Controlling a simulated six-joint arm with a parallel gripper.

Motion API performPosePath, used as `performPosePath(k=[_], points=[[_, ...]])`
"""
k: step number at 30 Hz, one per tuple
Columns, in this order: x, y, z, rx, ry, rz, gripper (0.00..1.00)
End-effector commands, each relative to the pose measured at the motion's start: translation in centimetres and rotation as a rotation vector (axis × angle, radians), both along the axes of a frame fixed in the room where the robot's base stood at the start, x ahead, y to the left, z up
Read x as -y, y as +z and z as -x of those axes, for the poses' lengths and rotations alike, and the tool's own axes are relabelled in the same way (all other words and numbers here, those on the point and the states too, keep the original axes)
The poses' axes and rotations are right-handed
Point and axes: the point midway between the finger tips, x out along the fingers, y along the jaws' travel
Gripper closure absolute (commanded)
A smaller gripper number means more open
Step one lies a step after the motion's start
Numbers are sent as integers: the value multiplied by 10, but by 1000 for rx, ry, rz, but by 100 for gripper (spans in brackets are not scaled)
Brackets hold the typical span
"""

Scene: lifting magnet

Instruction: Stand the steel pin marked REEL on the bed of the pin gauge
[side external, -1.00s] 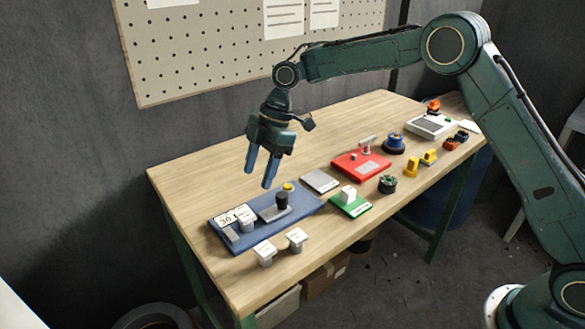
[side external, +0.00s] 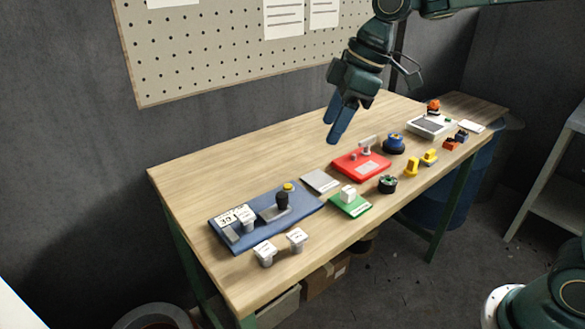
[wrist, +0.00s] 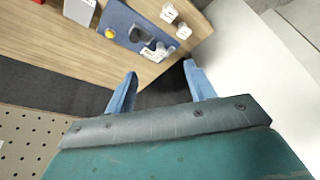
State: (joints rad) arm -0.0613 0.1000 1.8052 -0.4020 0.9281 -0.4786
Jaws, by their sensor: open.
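The blue pin gauge (side external: 300,212) lies at the near-left end of the table, with a number card, a dark knob and a yellow button. One pale steel pin (side external: 246,222) with a white label top stands on its left part, beside the card. Two similar pins, the left one (side external: 265,256) and the right one (side external: 297,242), stand on the wood in front of the gauge. The labels are too small to read, so I cannot tell which is REEL. The gauge also shows in the wrist view (wrist: 117,20). My gripper (side external: 331,131) is open and empty, high above the table.
A grey plate (side external: 320,181), a green block with a white cube (side external: 350,205) and a red plate (side external: 350,165) lie right of the gauge. Blue, yellow and dark items (side external: 388,184) stand further right. A pegboard (side external: 220,50) is behind. Wood behind the gauge is clear.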

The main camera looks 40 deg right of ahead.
Motion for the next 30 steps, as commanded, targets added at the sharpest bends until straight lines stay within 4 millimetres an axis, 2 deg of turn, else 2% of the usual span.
performPosePath(k=[4,12,19,24,30], points=[[16,14,36,16,-129,-2,46],[42,23,100,41,-367,-18,46],[64,17,154,67,-569,-41,46],[79,5,192,87,-714,-63,46],[92,-10,223,106,-842,-85,46]])
